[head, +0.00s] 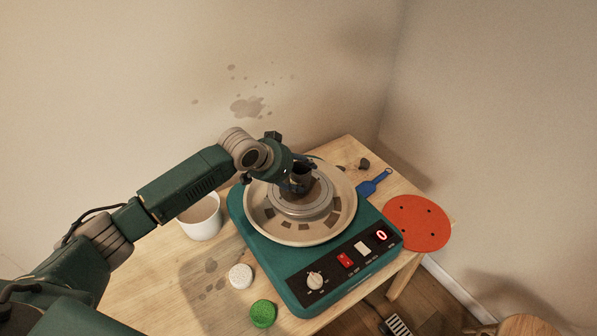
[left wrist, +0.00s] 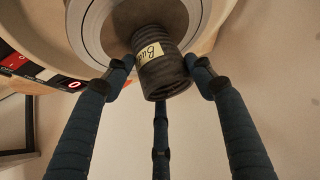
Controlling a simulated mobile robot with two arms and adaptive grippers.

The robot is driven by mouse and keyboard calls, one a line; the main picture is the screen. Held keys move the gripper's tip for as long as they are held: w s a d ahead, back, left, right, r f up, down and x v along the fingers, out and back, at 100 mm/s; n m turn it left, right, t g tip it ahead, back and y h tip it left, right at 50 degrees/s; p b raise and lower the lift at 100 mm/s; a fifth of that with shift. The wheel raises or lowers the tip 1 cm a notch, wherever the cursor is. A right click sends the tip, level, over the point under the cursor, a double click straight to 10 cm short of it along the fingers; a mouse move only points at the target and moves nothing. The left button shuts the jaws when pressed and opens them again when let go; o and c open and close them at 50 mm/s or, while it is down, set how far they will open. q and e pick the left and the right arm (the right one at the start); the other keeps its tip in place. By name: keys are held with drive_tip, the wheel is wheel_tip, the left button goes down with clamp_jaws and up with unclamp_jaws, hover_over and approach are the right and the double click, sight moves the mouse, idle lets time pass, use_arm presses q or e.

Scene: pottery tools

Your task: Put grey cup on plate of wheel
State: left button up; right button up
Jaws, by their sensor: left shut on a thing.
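The grey cup (head: 304,174) is dark and ribbed. In the left wrist view the cup (left wrist: 163,62) shows a yellow label, partly readable. My left gripper (head: 297,181) is shut on the cup, with blue fingers around its sides. The cup is over the middle of the wheel's round plate (head: 300,203); whether it touches the plate or is just above it, I cannot tell. The plate sits inside a beige splash pan (head: 290,232) on the green pottery wheel (head: 248,229). My right gripper is not in view.
A white bucket (head: 202,221) stands left of the wheel. A white round piece (head: 241,276) and a green sponge-like piece (head: 263,313) lie at the front. A red disc (head: 417,222) and a blue tool (head: 372,184) lie at the right of the table. A wall stands behind.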

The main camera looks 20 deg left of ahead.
use_arm(q)
drive_tip(key=o, duration=1.3)
drive_tip(key=shift+o, duration=0.2)
drive_tip(key=b+v, duration=0.2)
drive_tip(key=v, duration=1)
drive_tip(key=shift+s, duration=0.1)
drive_tip(key=shift+f, duration=0.1)
